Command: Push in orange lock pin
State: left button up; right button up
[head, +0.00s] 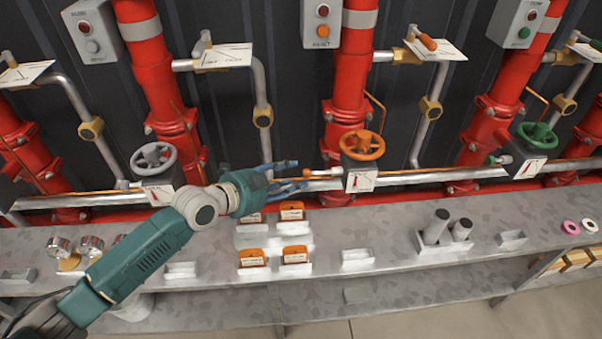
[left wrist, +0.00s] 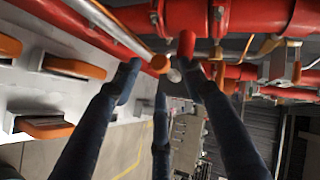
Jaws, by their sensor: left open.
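The orange lock pin (head: 326,174) sticks out to the left of the white-faced valve box (head: 360,180) under the orange handwheel (head: 362,145). My left gripper (head: 294,175) reaches in from the left, open, with its blue-grey fingers pointing right toward the pin. The fingertips look a little short of it, and I see nothing held between them. In the left wrist view the fingers of the left gripper (left wrist: 160,80) are spread around an orange rounded end (left wrist: 160,64), which appears to be the pin's knob. Whether any finger touches it I cannot tell. My right gripper is not in view.
A horizontal pipe (head: 430,180) and red vertical pipes (head: 349,85) stand behind. A grey handwheel (head: 153,157) is at left, a green one (head: 537,136) at right.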

aim_at(311, 173)
pick_arm(q)
jog(key=x, duration=0.4)
jog(key=shift+w+d+f, duration=0.2)
